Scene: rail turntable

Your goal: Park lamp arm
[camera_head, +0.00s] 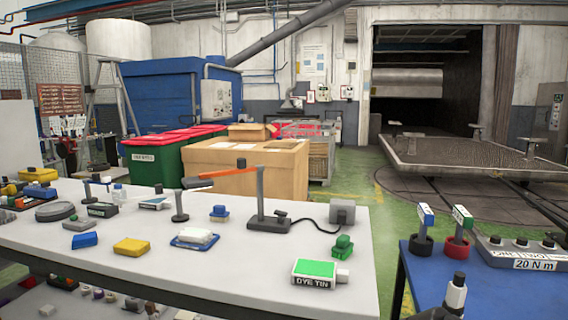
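A lamp stands on the white table, with a dark upright post (261,192) on a dark base (269,223). Its orange lamp arm (228,173) reaches left from the top of the post, roughly level, and ends in a dark head (196,182). A short dark stand (180,207) rises from the table under or beside that head. I cannot tell whether the head touches the stand. A black cord runs from the base to a grey box (342,211).
A green-topped DYE TIN (314,269) lies at the white table's front right, and a yellow block (132,247) at its front left. A dark, white-banded cylinder (455,296) at bottom right is unclear.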

